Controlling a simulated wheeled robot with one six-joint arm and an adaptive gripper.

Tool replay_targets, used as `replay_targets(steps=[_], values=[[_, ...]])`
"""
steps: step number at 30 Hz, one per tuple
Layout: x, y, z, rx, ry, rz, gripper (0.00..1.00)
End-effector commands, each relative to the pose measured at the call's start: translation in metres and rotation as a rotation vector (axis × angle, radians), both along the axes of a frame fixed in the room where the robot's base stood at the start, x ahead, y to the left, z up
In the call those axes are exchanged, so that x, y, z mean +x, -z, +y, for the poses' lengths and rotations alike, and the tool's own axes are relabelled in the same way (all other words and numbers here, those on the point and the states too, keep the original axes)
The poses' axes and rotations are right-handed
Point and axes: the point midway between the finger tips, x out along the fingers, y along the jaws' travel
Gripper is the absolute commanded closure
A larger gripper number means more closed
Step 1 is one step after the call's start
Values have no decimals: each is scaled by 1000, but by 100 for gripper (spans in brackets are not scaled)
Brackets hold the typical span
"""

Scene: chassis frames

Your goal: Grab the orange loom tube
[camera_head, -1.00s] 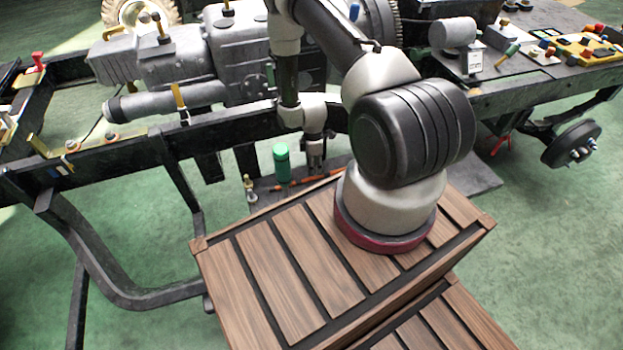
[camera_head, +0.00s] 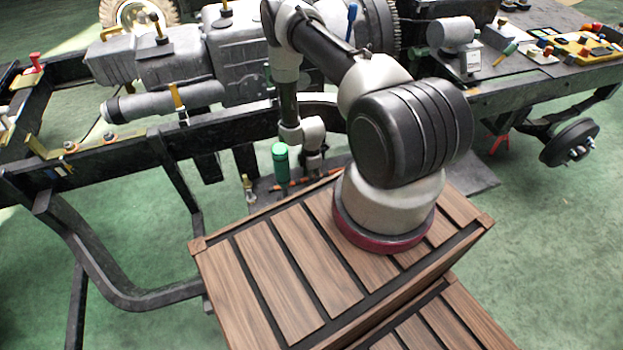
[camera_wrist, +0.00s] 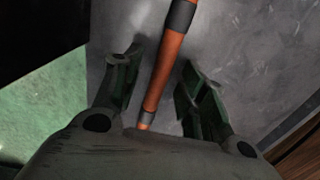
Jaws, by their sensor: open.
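The orange loom tube (camera_wrist: 168,66) has dark bands and lies on a grey surface in the wrist view. It runs from the top of the picture down between my two fingers. My gripper (camera_wrist: 160,78) is open, with a finger on each side of the tube and visible gaps to it. The tube's lower end is hidden behind the gripper body. In the head view a part of the orange tube (camera_head: 325,176) shows low on the grey platform, beside my gripper (camera_head: 313,172); the fingertips are hard to make out there.
A green cylinder (camera_head: 281,162) and a small brass-coloured fitting (camera_head: 249,188) stand left of my gripper. The black chassis rail (camera_head: 100,153) runs behind. A wooden slatted crate (camera_head: 262,268) is in front. Green floor (camera_wrist: 45,115) lies left of the grey surface (camera_wrist: 260,50).

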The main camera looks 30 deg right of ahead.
Motion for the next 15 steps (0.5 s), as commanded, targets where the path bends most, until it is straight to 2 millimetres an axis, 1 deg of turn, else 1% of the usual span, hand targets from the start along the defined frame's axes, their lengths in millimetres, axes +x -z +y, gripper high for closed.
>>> replay_targets(steps=[2, 5, 9, 15], values=[[0, 0, 0, 0, 0, 0, 58], [0, 0, 0, 0, 0, 0, 74], [0, 0, 0, 0, 0, 1, 100], [0, 0, 0, 0, 1, 1, 100]])
